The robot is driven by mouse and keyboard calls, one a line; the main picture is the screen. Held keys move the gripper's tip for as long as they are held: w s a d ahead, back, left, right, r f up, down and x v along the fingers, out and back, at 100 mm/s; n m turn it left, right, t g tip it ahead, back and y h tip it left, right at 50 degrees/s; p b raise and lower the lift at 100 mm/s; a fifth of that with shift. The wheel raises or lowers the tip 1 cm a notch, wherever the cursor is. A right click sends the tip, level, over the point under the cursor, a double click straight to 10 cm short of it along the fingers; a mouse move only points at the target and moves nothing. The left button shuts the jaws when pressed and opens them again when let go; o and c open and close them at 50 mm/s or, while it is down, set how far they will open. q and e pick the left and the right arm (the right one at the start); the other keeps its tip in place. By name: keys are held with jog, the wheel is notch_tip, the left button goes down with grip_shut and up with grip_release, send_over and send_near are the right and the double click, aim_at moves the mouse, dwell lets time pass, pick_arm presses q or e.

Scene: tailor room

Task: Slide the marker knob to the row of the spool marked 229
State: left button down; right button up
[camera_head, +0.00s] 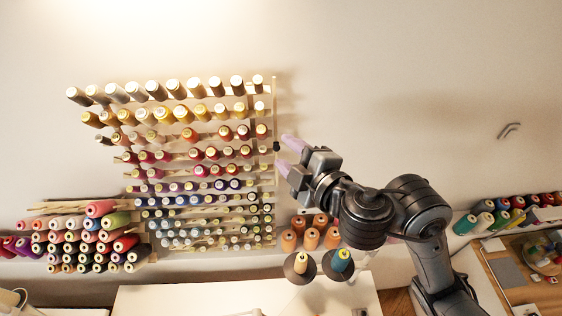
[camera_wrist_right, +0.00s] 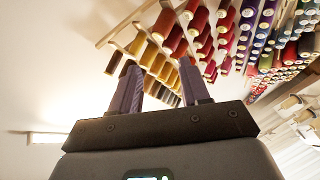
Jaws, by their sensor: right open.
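The spool rack (camera_head: 274,185) hangs on the wall with several rows of coloured spools. A small dark marker knob (camera_head: 276,146) sits on the rack's right edge, near the third and fourth rows from the top. My right gripper (camera_head: 285,150) is open and empty beside the knob, just to its right, with its purple fingers pointing at the rack. In the right wrist view its two fingers (camera_wrist_right: 160,92) stand apart with spools beyond them. The knob cannot be made out there. The numbers on the spools are too small to read, so the spool marked 229 cannot be picked out. My left gripper does not show.
A pile of thread cones (camera_head: 85,240) lies at the lower left. Orange cones (camera_head: 312,232) and two dark-based spools stand below my right arm. A white table (camera_head: 200,298) is at the bottom. The wall right of the rack is mostly bare.

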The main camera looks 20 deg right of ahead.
jog(key=n+h+b, duration=0.1)
jog(key=b, duration=0.1)
send_near(277, 149)
jog(key=s, duration=0.2)
jog(key=shift+g, duration=0.3)
jog(key=b+x, duration=0.2)
jog(key=x, duration=0.1)
jog(key=b+x, duration=0.2)
jog(key=x, duration=0.1)
jog(key=b+x, duration=0.3)
jog(key=shift+w+d+r, duration=0.15)
jog(key=shift+r, duration=0.25)
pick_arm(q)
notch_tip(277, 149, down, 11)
pick_arm(e)
jog(key=shift+w, duration=0.55)
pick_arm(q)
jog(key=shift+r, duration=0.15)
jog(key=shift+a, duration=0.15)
pick_arm(e)
grip_shut()
